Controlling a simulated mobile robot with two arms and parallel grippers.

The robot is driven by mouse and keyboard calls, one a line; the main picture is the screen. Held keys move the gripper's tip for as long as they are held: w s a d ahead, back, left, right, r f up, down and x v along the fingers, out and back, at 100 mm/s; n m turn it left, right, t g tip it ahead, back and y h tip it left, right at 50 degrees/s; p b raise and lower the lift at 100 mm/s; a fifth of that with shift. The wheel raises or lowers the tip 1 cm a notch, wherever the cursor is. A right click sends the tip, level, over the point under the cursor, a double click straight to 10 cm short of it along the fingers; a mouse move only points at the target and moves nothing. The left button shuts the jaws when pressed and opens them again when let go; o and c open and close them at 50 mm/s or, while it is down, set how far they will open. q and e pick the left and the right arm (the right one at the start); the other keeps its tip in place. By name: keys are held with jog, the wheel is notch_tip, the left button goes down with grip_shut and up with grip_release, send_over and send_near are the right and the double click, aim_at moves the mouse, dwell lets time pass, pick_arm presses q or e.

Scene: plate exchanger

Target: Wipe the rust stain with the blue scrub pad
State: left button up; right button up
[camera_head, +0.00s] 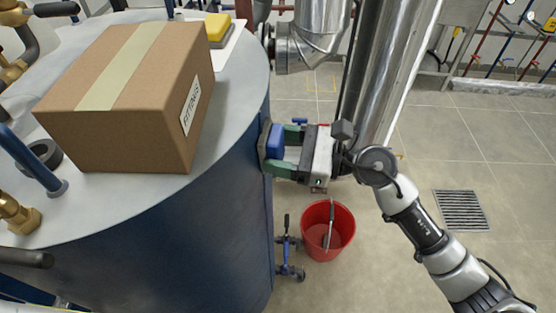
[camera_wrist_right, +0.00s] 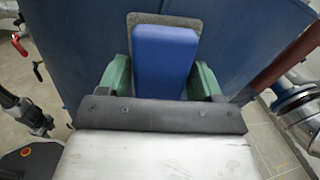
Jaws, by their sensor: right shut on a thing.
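The blue scrub pad (camera_head: 275,141) is between the green fingers of my right gripper (camera_head: 280,150), held against or very close to the side of the dark blue tank (camera_head: 180,240). In the right wrist view the pad's blue block (camera_wrist_right: 165,60) sits between the two green fingers, with a thin grey-brown layer (camera_wrist_right: 135,18) between it and the tank wall. My right gripper is shut on the pad. I see no rust stain on the visible wall; the pad and gripper hide part of that wall. My left gripper is not in view.
A cardboard box (camera_head: 120,105) and a yellow block (camera_head: 217,28) stand on the tank's top. A red bucket (camera_head: 328,230) is on the floor below my right gripper. Silver pipes (camera_head: 375,80) rise just behind it. Open floor with a drain grate (camera_head: 461,210) lies right.

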jog(key=shift+w, duration=0.55)
jog(key=w+b, duration=0.2)
jog(key=shift+w+d+f+b, duration=0.15)
jog(key=shift+w+d+b, duration=0.15)
jog(key=shift+b, duration=0.1)
jog(key=shift+s+a+r, duration=0.1)
jog(key=shift+s+r, duration=0.05)
jog(key=shift+s, duration=0.3)
jog(key=shift+s+a+r, duration=0.1)
jog(key=shift+s, duration=0.3)
jog(key=shift+s+a+p, duration=0.2)
jog(key=shift+s+p, duration=0.35)
jog(key=shift+s, duration=0.65)
jog(key=shift+s+a+p, duration=0.15)
jog(key=shift+s+p, duration=0.4)
jog(key=shift+s, duration=0.6)
jog(key=shift+f, duration=0.1)
